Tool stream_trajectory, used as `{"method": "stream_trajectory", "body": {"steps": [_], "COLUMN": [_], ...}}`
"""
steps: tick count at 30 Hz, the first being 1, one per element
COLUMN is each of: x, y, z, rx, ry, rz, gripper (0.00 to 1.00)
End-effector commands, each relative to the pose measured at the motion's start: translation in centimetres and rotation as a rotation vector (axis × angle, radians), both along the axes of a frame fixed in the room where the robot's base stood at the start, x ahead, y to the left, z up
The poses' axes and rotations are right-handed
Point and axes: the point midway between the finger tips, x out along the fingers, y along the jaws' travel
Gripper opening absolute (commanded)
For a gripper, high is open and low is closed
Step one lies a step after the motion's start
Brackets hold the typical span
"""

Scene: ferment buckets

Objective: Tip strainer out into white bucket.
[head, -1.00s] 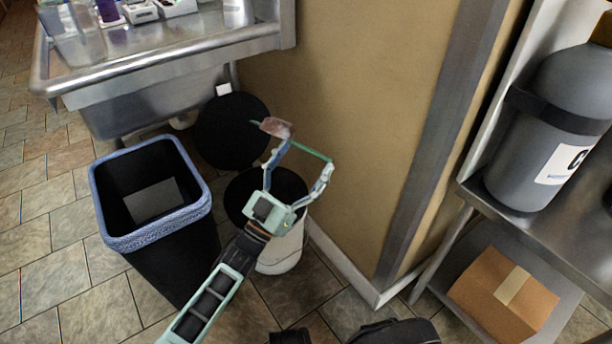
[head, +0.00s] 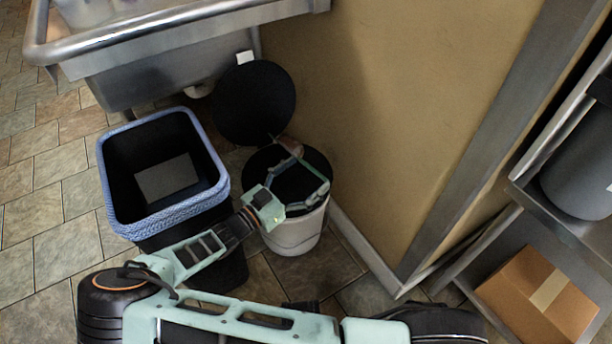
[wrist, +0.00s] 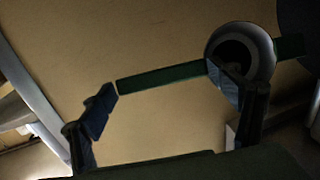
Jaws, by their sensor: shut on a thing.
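The strainer shows in the head view as a small brownish cup (head: 291,146) on a thin green handle (head: 303,165). My gripper (head: 299,177) is shut on the handle, which spans between its fingers. In the wrist view the strainer's grey round rim (wrist: 265,52) has a dark inside, and the green handle (wrist: 160,77) runs across between the fingertips. The white bucket (head: 293,238) stands on the floor by the wall, its opening dark. My gripper and the strainer appear over its opening, the cup toward the back edge. I cannot tell what the cup holds.
A black bin with a blue rim (head: 178,216) stands left of the bucket. A round black lid (head: 255,103) is upright behind the bucket. The tan wall (head: 400,110) is close on the right. A steel sink (head: 160,75) is at upper left, a cardboard box (head: 525,300) at right.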

Motion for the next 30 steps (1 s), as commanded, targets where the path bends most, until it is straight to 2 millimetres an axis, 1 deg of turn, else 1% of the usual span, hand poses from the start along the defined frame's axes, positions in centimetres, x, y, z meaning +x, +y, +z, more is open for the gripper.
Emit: {"method": "stream_trajectory", "body": {"steps": [3, 8, 30], "x": [0.0, 0.0, 0.1], "y": [0.3, 0.3, 0.1], "z": [0.0, 0.3, 1.9], "rx": [0.020, 0.069, 0.380], "ry": [0.015, 0.062, 0.378], "rz": [0.001, -0.002, -0.002], "gripper": [0.58, 0.58, 0.58]}}
